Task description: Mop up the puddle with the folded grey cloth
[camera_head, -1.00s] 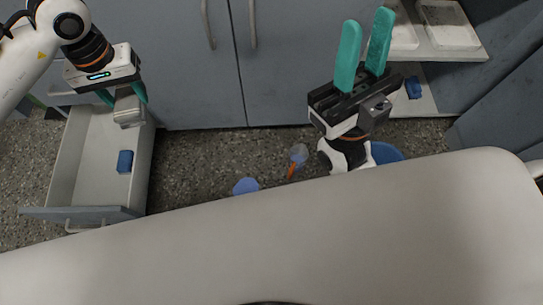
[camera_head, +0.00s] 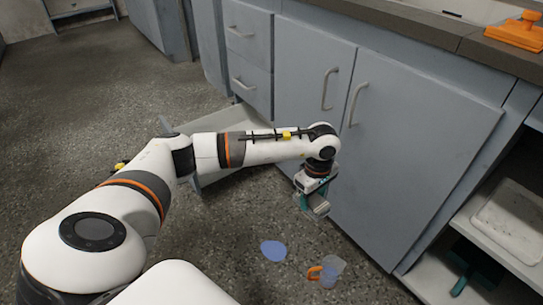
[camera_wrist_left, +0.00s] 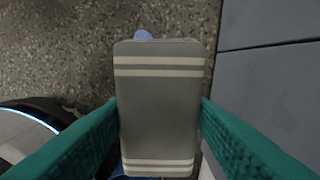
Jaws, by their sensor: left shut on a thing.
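The folded grey cloth (camera_wrist_left: 158,105) with pale stripes is between the teal fingers of my left gripper (camera_head: 314,193). The fingers press its two sides in the left wrist view. In the head view the cloth (camera_head: 317,208) hangs below the gripper, above the floor and close to the cabinet doors. The blue puddle (camera_head: 273,250) lies flat on the speckled floor, lower and to the left of the cloth. In the left wrist view only a small part of the puddle (camera_wrist_left: 143,35) shows past the cloth's far edge. I do not see my right gripper clearly.
A clear jug with an orange handle (camera_head: 330,268) stands on the floor just right of the puddle. An open drawer (camera_head: 225,160) juts out behind my left arm. Cabinet doors (camera_head: 390,140) rise at the right, with open shelves (camera_head: 510,225) beyond. Floor left of the puddle is clear.

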